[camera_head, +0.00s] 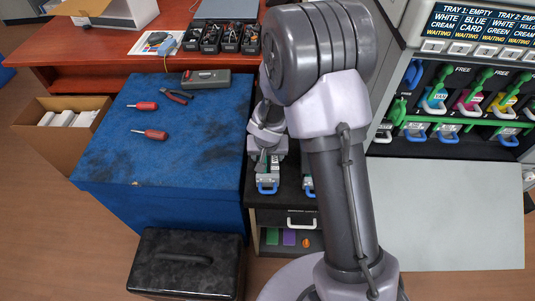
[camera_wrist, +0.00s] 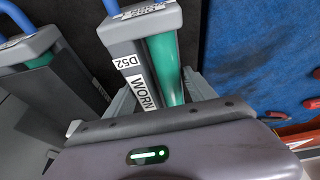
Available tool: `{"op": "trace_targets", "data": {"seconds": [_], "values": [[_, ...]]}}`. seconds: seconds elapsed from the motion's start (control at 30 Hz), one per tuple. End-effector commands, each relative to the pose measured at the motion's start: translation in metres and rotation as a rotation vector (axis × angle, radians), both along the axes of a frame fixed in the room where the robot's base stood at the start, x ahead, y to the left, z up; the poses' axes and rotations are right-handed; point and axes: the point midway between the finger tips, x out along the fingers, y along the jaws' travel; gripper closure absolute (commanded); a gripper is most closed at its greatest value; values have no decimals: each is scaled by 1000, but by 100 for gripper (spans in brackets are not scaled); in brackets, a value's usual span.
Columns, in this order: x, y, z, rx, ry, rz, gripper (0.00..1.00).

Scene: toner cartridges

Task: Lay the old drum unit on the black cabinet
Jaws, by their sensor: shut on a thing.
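The old drum unit (camera_head: 267,173) is a grey cartridge with a blue handle. In the wrist view it (camera_wrist: 145,55) shows a green roller and labels reading "D52" and "WORN". My gripper (camera_wrist: 165,98) is shut on it, one finger on each side. In the head view my gripper (camera_head: 268,154) points down over the black cabinet (camera_head: 283,217), left of my forearm. The drum unit is over the cabinet's top near its front left; I cannot tell whether it touches the top. A second blue-handled unit (camera_head: 308,178) is beside it, partly hidden by my arm; it also shows in the wrist view (camera_wrist: 45,85).
A blue-covered table (camera_head: 190,130) with screwdrivers (camera_head: 150,134), pliers (camera_head: 177,95) and a grey device (camera_head: 206,79) adjoins the cabinet's left. A black case (camera_head: 187,270) stands in front. The open printer (camera_head: 455,105) is at right. My arm hides much of the cabinet top.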

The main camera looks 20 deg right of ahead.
Motion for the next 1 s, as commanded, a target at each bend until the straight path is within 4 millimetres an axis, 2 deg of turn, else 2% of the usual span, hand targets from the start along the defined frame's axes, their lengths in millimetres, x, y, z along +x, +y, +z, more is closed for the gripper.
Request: {"op": "trace_targets", "data": {"seconds": [0.27,0.3,0.4,0.67,0.77,0.87,1.0], "values": [[1,0,-7,-1,-2,0,100],[1,0,-7,-1,-2,1,31],[1,0,-7,-1,-2,0,11],[0,0,-8,-1,0,0,11],[-1,0,-2,-1,-1,-1,11],[-6,2,16,-1,-2,0,11],[-17,4,52,-1,-2,-2,11]]}}
